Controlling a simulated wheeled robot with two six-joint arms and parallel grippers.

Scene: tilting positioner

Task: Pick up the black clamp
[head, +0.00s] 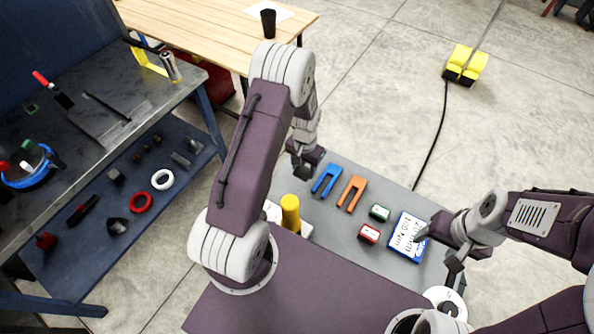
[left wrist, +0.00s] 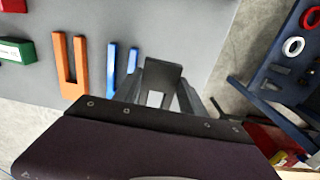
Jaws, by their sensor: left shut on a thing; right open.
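My left gripper (head: 304,168) is over the far left corner of the grey tabletop, just left of the blue fork-shaped clamp. It is shut on a dark piece, which I take to be the black clamp (left wrist: 162,76). In the left wrist view the dark piece sits between the fingers, and the gripper hides much of it. In the head view it can hardly be told from the dark fingers. I cannot tell whether it touches the tabletop. My right gripper (head: 440,253) is open beside the blue box with a white label (head: 408,237).
On the grey tabletop (head: 335,225) lie a blue clamp (head: 326,180), an orange clamp (head: 352,192), a green block (head: 379,212) and a red block (head: 369,234). A yellow cylinder (head: 290,213) stands at the left. A workbench (head: 95,120) and a wooden table (head: 215,30) stand beyond.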

